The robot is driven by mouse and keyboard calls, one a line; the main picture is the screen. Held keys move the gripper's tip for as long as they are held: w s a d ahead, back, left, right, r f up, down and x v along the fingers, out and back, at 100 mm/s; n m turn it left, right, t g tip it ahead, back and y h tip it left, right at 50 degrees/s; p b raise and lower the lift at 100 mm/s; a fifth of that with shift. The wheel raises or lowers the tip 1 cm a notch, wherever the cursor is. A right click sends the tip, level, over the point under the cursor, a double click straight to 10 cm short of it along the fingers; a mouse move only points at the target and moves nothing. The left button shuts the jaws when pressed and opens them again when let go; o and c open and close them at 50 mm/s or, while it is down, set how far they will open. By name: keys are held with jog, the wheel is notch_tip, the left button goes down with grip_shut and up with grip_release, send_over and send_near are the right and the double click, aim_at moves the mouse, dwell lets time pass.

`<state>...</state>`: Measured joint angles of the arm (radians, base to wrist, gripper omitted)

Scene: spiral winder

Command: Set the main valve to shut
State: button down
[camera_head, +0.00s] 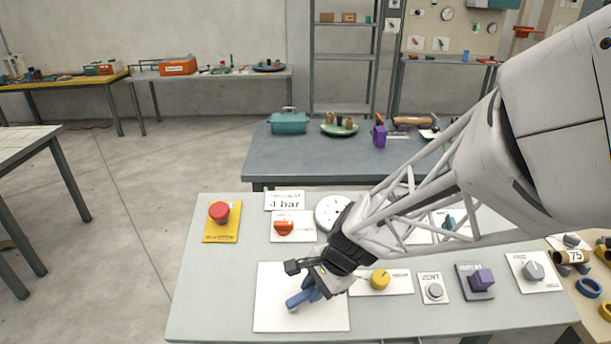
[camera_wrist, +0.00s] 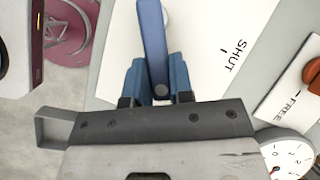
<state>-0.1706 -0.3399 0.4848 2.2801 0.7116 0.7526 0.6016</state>
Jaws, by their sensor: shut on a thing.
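The main valve is a blue lever (camera_head: 298,301) on a white plate (camera_head: 270,318) at the front of the near table. In the wrist view the lever (camera_wrist: 152,30) runs from the top edge down between my fingers. My gripper (camera_head: 312,287) is shut on the lever near its end; the blue fingers (camera_wrist: 157,75) lie on both sides of it. The word SHUT (camera_wrist: 236,55) and a short tick are printed on the plate, right of the lever. The lever lies apart from that tick. My gripper and wrist hide part of the plate in the head view.
Behind the plate are a red button (camera_head: 219,211) on yellow, an orange knob (camera_head: 284,228) and a round gauge (camera_head: 331,212). To the right are a yellow knob (camera_head: 380,279), a grey button (camera_head: 434,291) and a purple knob (camera_head: 482,279). Table is clear left of the plate.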

jog(key=shift+w+n, duration=0.15)
jog(key=shift+n, duration=0.15)
jog(key=n, duration=0.1)
jog(key=w+a+n+g+h, duration=0.1)
jog(key=n, duration=0.1)
jog(key=n+h, duration=0.1)
jog(key=shift+w+a+r+g, duration=0.25)
jog(key=shift+a+g, duration=0.1)
jog(key=shift+g, duration=0.05)
jog(key=n, duration=0.1)
jog(key=a+n+h, duration=0.1)
jog(key=n, duration=0.1)
jog(key=shift+w+a+r+n+g+h, duration=0.1)
jog(key=shift+w+a+n+g+h, duration=0.2)
jog(key=shift+n+g+h, duration=0.1)
jog(key=shift+w+a+n+h, duration=0.1)
jog(key=shift+a+n+h, duration=0.3)
jog(key=shift+n, duration=0.3)
jog(key=shift+a+n+h, duration=0.25)
jog(key=shift+n+h, duration=0.15)
jog(key=shift+n, duration=0.3)
jog(key=c, duration=1)
grip_release()
jog(key=shift+r, duration=0.15)
jog(key=v, duration=0.7)
jog(key=shift+r, duration=0.3)
jog(key=shift+w+a, duration=0.1)
